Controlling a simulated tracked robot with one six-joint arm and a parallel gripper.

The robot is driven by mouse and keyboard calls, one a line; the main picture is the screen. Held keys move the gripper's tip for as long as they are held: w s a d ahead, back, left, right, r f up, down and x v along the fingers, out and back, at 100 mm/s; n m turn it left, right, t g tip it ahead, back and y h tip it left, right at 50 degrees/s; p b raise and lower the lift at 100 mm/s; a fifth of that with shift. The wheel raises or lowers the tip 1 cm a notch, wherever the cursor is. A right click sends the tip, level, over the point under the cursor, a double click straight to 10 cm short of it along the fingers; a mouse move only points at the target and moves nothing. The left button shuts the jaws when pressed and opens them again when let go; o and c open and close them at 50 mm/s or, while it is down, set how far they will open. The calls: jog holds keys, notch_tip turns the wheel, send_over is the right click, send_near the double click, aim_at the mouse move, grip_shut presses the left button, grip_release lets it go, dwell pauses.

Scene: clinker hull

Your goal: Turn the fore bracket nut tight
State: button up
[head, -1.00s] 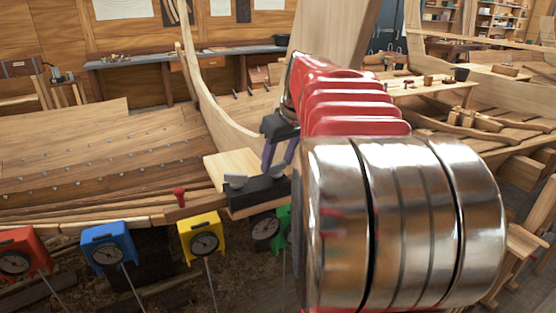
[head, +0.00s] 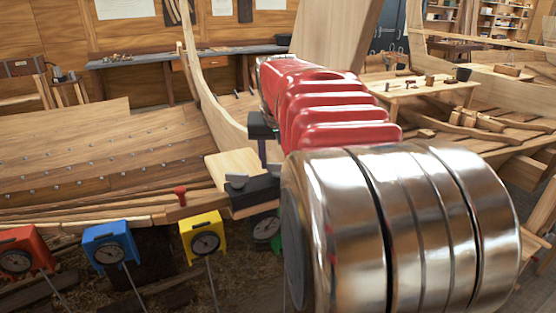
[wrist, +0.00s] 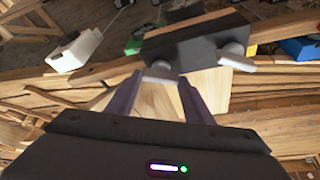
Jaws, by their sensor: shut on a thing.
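A black bracket (head: 254,193) sits at the edge of the hull, by a pale wood block (head: 230,166). It also shows at the top of the wrist view (wrist: 195,46). It carries two grey nuts with lever-like ends. One nut stands at the left in the head view (head: 237,180) and at the right in the wrist view (wrist: 236,58). The other nut (wrist: 160,76) lies between my fingertips. My gripper (wrist: 162,80) is shut on this nut. In the head view my gripper (head: 263,158) reaches down to the bracket, and my arm hides part of the area.
Red (head: 17,255), blue (head: 109,247) and yellow (head: 203,236) dial boxes hang along the hull edge. A green one (head: 266,230) is partly hidden behind my arm. A red peg (head: 180,196) stands left of the bracket. A curved wooden stem (head: 210,95) rises behind.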

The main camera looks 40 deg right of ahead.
jog(key=shift+m, duration=0.6)
jog(key=o, duration=1)
jog(key=shift+o, duration=0.2)
jog(key=v, duration=1.3)
jog(key=shift+a+r, duration=0.3)
jog(key=shift+r, duration=0.1)
jog(key=shift+w, duration=0.2)
